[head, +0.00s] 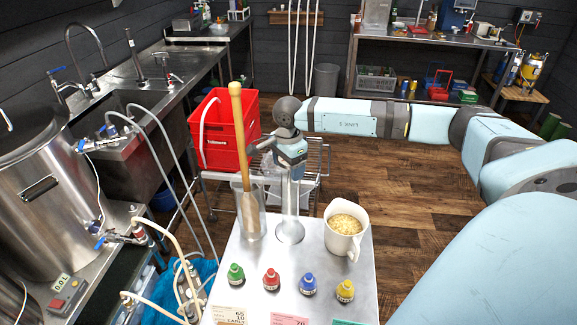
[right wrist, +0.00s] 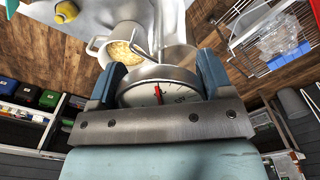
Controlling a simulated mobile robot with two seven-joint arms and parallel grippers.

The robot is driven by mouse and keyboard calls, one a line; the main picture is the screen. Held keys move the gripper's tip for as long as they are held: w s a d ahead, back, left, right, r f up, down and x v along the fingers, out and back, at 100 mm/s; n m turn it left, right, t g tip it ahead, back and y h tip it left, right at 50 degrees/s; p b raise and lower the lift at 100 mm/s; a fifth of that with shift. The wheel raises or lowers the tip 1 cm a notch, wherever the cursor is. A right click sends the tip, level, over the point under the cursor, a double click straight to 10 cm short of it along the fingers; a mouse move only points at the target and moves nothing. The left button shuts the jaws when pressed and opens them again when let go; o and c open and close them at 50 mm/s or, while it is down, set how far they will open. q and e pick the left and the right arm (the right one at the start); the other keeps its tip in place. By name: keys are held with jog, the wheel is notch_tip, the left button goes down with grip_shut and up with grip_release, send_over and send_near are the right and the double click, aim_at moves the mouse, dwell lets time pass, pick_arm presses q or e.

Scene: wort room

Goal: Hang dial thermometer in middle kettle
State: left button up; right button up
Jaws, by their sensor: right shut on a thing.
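My right gripper (head: 290,160) is above the back of a small metal table (head: 320,262), shut on the dial thermometer. The thermometer's round dial (right wrist: 160,92), with a red needle, shows between the fingers in the right wrist view. In the head view the gripper mostly hides the dial. A clear or shiny upright holder (head: 290,232) stands directly below the gripper; I cannot tell whether the stem is still inside it. A large steel kettle (head: 38,195) stands at the left and part of another (head: 10,300) shows at the lower left. My left gripper is not in view.
A jug of grain (head: 345,235) stands right of the holder; a container with a wooden paddle (head: 237,120) stands left. Several small capped bottles (head: 271,280) line the table's front. Hoses and valves (head: 125,237) lie between table and kettles. A red crate (head: 222,130) is behind.

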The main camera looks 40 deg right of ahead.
jog(key=shift+r+p, duration=1.45)
jog(key=shift+r, duration=1.75)
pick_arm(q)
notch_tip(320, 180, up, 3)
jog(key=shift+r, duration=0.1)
pick_arm(e)
jog(key=shift+r, duration=0.15)
pick_arm(q)
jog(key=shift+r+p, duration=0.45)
jog(key=shift+p, duration=0.05)
pick_arm(e)
jog(key=shift+w+d+r, duration=0.15)
jog(key=shift+d+r, duration=0.05)
jog(key=shift+r, duration=0.5)
jog(key=shift+w+d+r, duration=0.1)
jog(key=shift+d+r, duration=0.05)
jog(key=shift+r, duration=0.85)
pick_arm(q)
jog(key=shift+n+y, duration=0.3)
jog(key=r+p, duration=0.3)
jog(key=p, duration=0.1)
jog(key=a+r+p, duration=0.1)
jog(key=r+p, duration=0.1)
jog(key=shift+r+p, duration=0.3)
jog(key=shift+p, duration=0.1)
pick_arm(e)
notch_tip(320, 180, up, 20)
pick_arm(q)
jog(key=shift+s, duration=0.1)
